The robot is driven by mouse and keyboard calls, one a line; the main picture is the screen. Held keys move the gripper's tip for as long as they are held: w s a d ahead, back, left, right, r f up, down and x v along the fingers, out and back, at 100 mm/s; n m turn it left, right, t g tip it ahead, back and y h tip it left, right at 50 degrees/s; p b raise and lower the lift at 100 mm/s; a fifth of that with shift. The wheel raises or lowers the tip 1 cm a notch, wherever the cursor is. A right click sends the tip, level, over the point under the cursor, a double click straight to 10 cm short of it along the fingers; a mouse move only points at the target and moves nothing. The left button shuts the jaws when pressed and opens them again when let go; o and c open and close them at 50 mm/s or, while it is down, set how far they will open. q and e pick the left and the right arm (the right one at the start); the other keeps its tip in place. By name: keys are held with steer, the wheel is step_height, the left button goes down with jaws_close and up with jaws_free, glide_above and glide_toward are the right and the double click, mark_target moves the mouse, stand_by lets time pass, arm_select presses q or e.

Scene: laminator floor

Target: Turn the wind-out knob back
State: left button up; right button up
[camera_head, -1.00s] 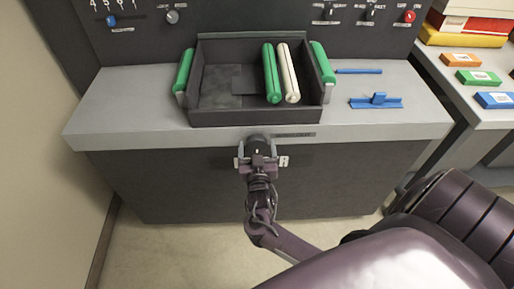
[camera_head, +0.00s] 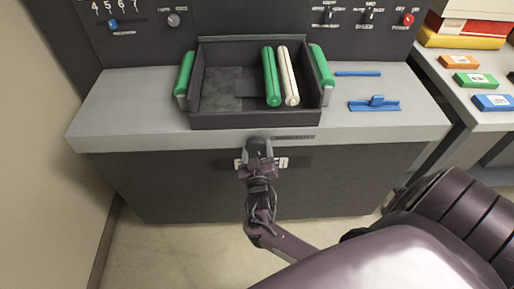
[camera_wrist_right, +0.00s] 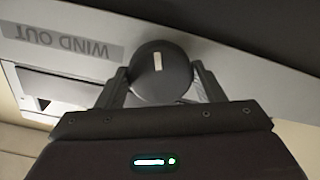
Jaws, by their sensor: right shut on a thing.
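The wind-out knob (camera_wrist_right: 160,72) is a dark round knob with a pale pointer mark, on the front edge of the grey counter. In the right wrist view it sits between the two fingers of my right gripper (camera_wrist_right: 163,88), which is shut on it. The pale mark is near upright there, tilted slightly. The label "WIND OUT" (camera_wrist_right: 62,43) reads upside down beside the knob. In the head view my right gripper (camera_head: 257,150) is at the counter's front edge and covers most of the knob. My left gripper is not in view.
A dark tray (camera_head: 222,120) with green handles holds a green roll (camera_head: 271,77) and a white roll (camera_head: 289,77). Blue parts (camera_head: 375,104) lie to its right on the counter. Small boxes (camera_head: 467,79) stand on the right side table. A control panel (camera_head: 250,18) rises behind.

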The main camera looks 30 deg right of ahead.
steer(key=n+p, duration=0.1)
steer(key=n, duration=0.2)
steer(key=shift+r+n+p, duration=0.1)
steer(key=shift+n+p, duration=0.25)
steer(key=shift+n, duration=0.05)
steer(key=n+p, duration=0.1)
steer(key=n, duration=0.2)
steer(key=shift+n+p, duration=0.3)
steer(key=n+p, duration=0.1)
steer(key=n, duration=0.2)
steer(key=shift+n, duration=0.3)
steer(key=n+p, duration=0.2)
steer(key=n, duration=0.2)
steer(key=shift+n, duration=0.3)
steer(key=n+p, duration=0.1)
steer(key=n, duration=0.2)
steer(key=shift+n, duration=0.3)
steer(key=n+p, duration=0.1)
steer(key=n, duration=0.3)
steer(key=shift+n, duration=0.3)
steer(key=n+p, duration=0.1)
steer(key=n, duration=0.3)
steer(key=shift+f+n+p, duration=0.2)
steer(key=shift+n+p, duration=0.25)
steer(key=shift+n, duration=1.55)
